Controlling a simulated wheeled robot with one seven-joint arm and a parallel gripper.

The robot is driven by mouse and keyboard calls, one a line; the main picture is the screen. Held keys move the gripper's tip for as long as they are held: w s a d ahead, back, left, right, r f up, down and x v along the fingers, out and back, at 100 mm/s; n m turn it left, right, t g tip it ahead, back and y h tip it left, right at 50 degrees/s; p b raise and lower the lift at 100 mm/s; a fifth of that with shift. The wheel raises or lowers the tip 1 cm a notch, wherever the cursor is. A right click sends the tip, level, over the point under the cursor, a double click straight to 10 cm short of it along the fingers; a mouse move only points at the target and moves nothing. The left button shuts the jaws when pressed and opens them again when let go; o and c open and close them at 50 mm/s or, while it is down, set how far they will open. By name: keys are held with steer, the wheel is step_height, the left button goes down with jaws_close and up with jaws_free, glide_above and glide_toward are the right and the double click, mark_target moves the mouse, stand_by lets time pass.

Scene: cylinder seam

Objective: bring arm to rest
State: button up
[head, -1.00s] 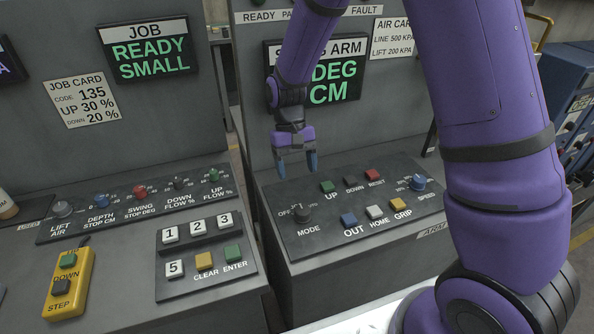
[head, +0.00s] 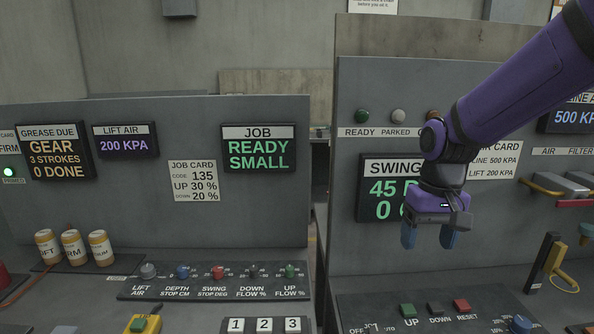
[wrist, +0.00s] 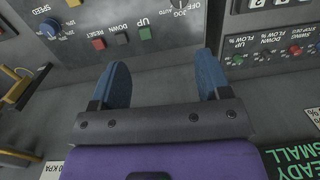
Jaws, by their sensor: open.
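My gripper (head: 428,236) hangs from my purple arm in front of the swing arm screen (head: 375,205), which reads 45 and 0 and is partly hidden by it. Its blue fingers point down, apart and empty. In the wrist view my gripper (wrist: 165,85) shows the two fingers spread, with nothing between them. The swing arm button panel (head: 440,318), with UP, DOWN and RESET buttons, lies below the fingers and apart from them. The green ready lamp (head: 362,116) looks lit dimly or unlit; I cannot tell. The parked lamp (head: 398,116) is pale.
The left console has a job screen (head: 258,148) reading READY SMALL and a job card (head: 194,181). Three grease tubs (head: 74,247) stand at left. An air filter unit (head: 560,185) is at far right.

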steer(key=s+d+r+t, duration=0.3)
steer(key=s+r, duration=0.2)
steer(key=s, duration=0.3)
steer(key=s+d+r+t, duration=0.2)
steer(key=s+r, duration=0.3)
steer(key=s, duration=0.4)
steer(key=shift+d+r+t+h, duration=0.3)
steer(key=shift+d+r+t, duration=0.1)
steer(key=shift+d, duration=0.35)
